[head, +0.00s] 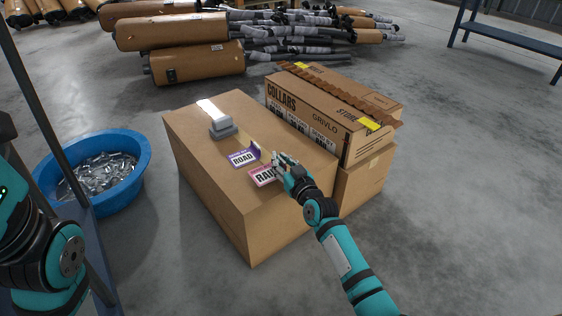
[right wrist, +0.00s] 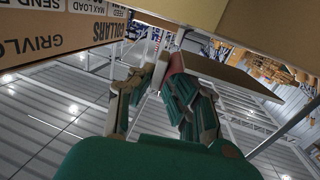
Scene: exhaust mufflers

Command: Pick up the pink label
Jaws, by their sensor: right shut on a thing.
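The pink label (head: 263,176), with dark letters on white, is at the top of the large cardboard box (head: 205,150), near its front right part. My right gripper (head: 279,164) is at the label's right side and is shut on it. In the right wrist view a pink edge (right wrist: 177,63) shows between the fingers of the right gripper (right wrist: 165,75). Whether the label touches the box top is hard to tell. A purple label (head: 243,158) reading ROAD lies just behind it. My left arm shows at the left edge, but its gripper is out of frame.
A grey and white block (head: 219,125) stands on the box behind the labels. A long open carton (head: 330,115) marked COLLARS borders the box on the right. A blue tub (head: 140,170) of metal parts stands left. Mufflers (head: 180,30) lie behind.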

